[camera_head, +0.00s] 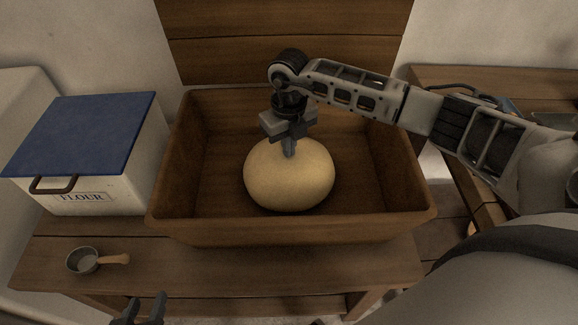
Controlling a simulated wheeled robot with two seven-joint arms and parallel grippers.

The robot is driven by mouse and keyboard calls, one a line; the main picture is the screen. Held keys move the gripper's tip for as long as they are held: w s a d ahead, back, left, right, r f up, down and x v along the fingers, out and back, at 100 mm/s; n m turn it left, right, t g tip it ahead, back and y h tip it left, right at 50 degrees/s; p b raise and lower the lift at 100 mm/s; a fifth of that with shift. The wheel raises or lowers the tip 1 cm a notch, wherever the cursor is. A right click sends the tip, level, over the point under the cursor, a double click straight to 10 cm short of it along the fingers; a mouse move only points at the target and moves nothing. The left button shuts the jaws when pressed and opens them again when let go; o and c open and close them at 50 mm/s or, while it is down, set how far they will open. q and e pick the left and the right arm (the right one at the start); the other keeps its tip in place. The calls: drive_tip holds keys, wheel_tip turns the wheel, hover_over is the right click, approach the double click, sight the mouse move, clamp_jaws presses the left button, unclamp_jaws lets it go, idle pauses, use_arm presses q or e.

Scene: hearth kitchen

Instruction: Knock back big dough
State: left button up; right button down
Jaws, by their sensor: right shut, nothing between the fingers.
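A big pale round dough (290,185) sits in a brown wooden trough (185,220) on a wooden table. My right gripper (289,153) is shut, pointing down at the top of the dough. Its fingertips overlap the dough's upper part; I cannot tell whether they press in or only touch it. The dough looks domed and full. My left gripper (147,308) shows at the bottom edge, in front of the table, with its two fingers apart and nothing between them.
A white flour box (110,195) with a blue lid (85,130) stands left of the trough. A small metal scoop (83,262) with a wooden handle lies at the table's front left. Another wooden table (450,72) stands at the right. The tabletop before the trough is clear.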

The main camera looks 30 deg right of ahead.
sight(289, 167)
drive_tip(key=shift+f, duration=0.2)
idle(0.3)
drive_tip(key=shift+f, duration=0.15)
idle(0.7)
drive_tip(key=shift+f+b, duration=0.35)
drive_tip(key=shift+b, duration=0.15)
idle(0.7)
drive_tip(key=shift+f, duration=0.25)
idle(0.7)
drive_tip(key=shift+f+b, duration=0.7)
drive_tip(key=shift+f, duration=0.05)
idle(1.9)
idle(0.4)
drive_tip(key=shift+r+p, duration=2.05)
drive_tip(key=shift+r, duration=0.65)
